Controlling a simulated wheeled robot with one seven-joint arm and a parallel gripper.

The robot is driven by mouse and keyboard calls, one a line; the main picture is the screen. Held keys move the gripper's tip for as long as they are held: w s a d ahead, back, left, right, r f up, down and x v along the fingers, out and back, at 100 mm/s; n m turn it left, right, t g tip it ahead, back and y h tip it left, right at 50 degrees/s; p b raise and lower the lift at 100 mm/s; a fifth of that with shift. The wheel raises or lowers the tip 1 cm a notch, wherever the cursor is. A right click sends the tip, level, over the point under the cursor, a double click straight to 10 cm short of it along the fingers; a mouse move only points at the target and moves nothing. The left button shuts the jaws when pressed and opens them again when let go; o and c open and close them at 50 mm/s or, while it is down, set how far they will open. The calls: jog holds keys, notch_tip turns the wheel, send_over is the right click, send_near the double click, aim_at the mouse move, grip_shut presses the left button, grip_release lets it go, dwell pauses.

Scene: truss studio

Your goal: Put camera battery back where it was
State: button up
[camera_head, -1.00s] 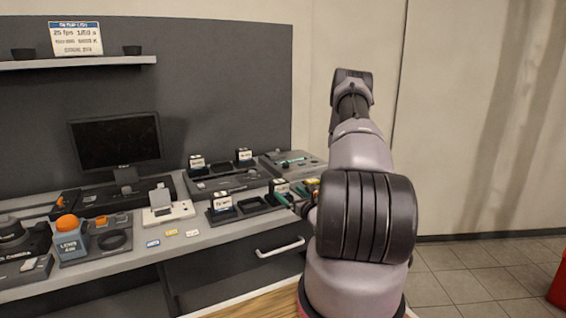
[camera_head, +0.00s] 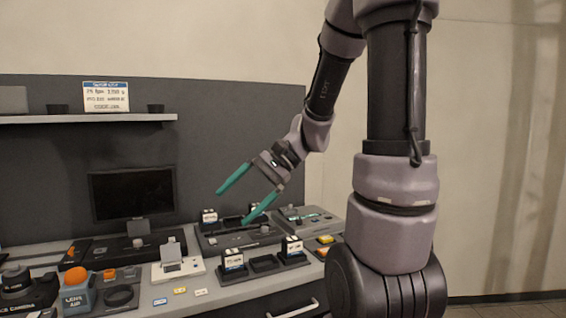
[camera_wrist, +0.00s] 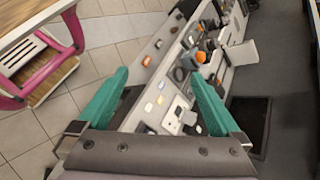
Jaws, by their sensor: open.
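Several camera batteries, dark blocks with white and blue labels, stand in two dark holders on the bench. In the head view the front holder (camera_head: 264,265) has one battery (camera_head: 233,261) at its left and another battery (camera_head: 292,247) at its right, with bare slots between. The rear holder (camera_head: 232,238) has a battery (camera_head: 209,216) at its left and a partly hidden battery (camera_head: 253,208) behind my finger. My gripper (camera_head: 232,207), with teal fingers, is open and empty, raised above the bench. The wrist view shows nothing between the fingers (camera_wrist: 158,73).
A monitor (camera_head: 133,193) stands at the back under a shelf (camera_head: 90,118). A lens air blower (camera_head: 76,292), a white device (camera_head: 178,268) and small cards crowd the left. A grey tray (camera_head: 309,219) is at the right. The wrist view shows a pink-framed cart (camera_wrist: 50,55).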

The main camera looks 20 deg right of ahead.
jog(key=s+d+r+n+t+h, duration=0.4)
jog(key=s+d+r+t+h, duration=0.1)
jog(key=d+r+h, duration=0.3)
jog(key=shift+s+r+n+t, duration=0.4)
jog(key=shift+r+t, duration=0.1)
jog(key=shift+t, duration=0.3)
dwell(0.5)
